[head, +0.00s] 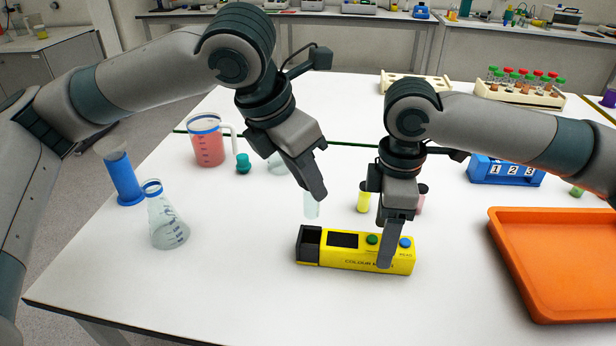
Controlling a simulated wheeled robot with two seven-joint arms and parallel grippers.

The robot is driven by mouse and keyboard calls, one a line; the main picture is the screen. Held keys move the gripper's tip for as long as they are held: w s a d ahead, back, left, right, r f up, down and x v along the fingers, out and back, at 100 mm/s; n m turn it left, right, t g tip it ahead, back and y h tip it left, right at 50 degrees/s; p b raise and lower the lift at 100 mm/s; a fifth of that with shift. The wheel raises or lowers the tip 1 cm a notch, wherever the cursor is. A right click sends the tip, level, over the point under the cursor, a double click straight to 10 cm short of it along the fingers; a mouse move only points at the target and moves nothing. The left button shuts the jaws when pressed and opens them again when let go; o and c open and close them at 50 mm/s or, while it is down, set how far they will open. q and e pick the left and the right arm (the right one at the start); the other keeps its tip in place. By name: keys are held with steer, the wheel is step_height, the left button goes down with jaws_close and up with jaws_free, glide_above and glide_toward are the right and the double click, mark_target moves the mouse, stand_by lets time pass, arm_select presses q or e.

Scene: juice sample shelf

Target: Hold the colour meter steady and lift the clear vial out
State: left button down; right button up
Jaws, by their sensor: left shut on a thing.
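The colour meter (336,254) is a yellow box with a dark left end, a dark screen and green and blue buttons. It lies flat on the white table at front centre. My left gripper (318,192) is shut on the clear vial (312,209), a pale see-through tube. The vial is upright beneath the fingertips, apart from the meter and above its dark left end in the picture. My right gripper (386,262) is at the meter's right half, with one finger across the front face. Its other finger is hidden, so I cannot tell whether it grips.
A yellow vial (363,197) and a pink vial (421,200) stand behind the meter. An orange tray (497,250) is at right, near a blue numbered block (505,171). A flask (165,220), blue cylinder (122,178) and red-filled jug (207,145) stand at left. The front table is clear.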

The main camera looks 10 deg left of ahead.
step_height(320, 180, up, 8)
stand_by(0.4)
stand_by(0.3)
